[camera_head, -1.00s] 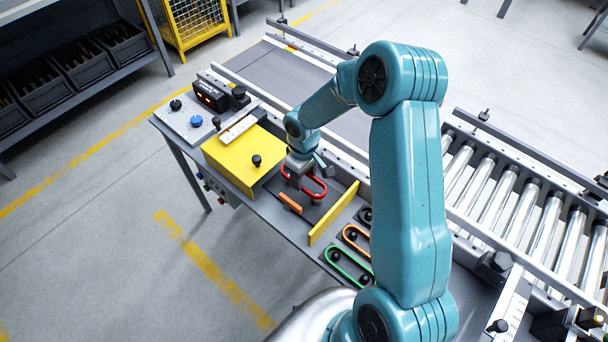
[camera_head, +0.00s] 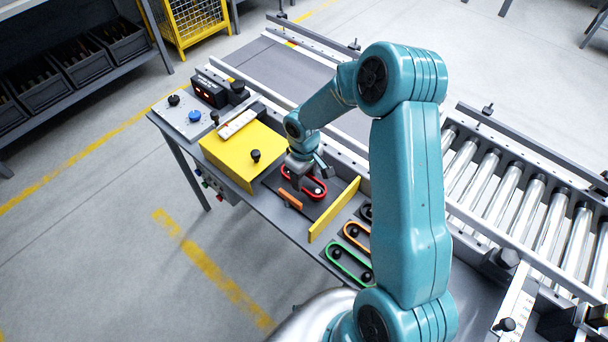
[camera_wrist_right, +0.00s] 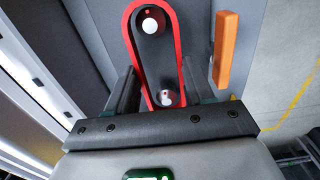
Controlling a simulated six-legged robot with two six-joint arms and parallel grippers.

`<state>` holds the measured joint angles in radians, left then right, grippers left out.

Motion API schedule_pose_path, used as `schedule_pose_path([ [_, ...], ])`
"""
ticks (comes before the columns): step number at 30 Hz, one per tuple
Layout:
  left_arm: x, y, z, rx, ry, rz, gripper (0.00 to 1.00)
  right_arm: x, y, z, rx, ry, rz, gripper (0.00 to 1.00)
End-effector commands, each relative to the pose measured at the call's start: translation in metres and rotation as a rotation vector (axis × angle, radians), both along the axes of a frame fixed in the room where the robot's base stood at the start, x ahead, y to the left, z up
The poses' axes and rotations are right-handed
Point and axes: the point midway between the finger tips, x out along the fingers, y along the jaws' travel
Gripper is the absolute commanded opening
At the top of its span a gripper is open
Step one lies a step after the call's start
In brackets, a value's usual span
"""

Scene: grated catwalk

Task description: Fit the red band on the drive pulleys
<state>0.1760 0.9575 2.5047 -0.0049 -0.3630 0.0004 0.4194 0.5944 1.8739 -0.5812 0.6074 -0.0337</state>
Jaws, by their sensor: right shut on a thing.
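The red band (camera_head: 322,181) lies as a long loop in a dark recessed area of the bench, beside the yellow block. In the right wrist view the red band (camera_wrist_right: 129,40) runs around two dark drive pulleys, a far one (camera_wrist_right: 153,24) and a near one (camera_wrist_right: 166,97), both with pale caps. Whether the band is fully seated is unclear. My left gripper is out of view.
An orange bar (camera_head: 290,199) and a yellow upright strip (camera_head: 334,210) stand near the band. A green band (camera_head: 345,268) and an orange band (camera_head: 350,241) lie towards the front. The yellow block (camera_head: 232,154) is at left; the roller conveyor (camera_head: 500,205) is at right.

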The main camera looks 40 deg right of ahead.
Motion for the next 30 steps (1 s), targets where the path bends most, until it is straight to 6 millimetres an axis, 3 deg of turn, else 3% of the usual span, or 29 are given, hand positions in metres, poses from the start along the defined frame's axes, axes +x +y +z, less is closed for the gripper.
schedule_pose_path([
  [12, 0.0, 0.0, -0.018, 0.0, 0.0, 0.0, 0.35, 0.0, 0.0, -0.019, 0.0, 0.0, 0.0, 0.23],
  [26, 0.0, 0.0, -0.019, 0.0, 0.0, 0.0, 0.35, 0.0, 0.0, -0.019, 0.0, 0.0, 0.0, 0.23],
  [27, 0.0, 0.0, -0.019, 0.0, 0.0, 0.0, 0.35, 0.0, 0.0, -0.019, 0.0, 0.0, 0.0, 0.62],
  [29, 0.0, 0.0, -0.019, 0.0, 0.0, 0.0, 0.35, 0.0, 0.0, -0.019, 0.0, 0.0, 0.0, 0.81],
  [30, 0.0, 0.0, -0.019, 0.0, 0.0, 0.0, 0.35, 0.0, 0.0, -0.019, 0.0, 0.0, 0.0, 0.82],
])
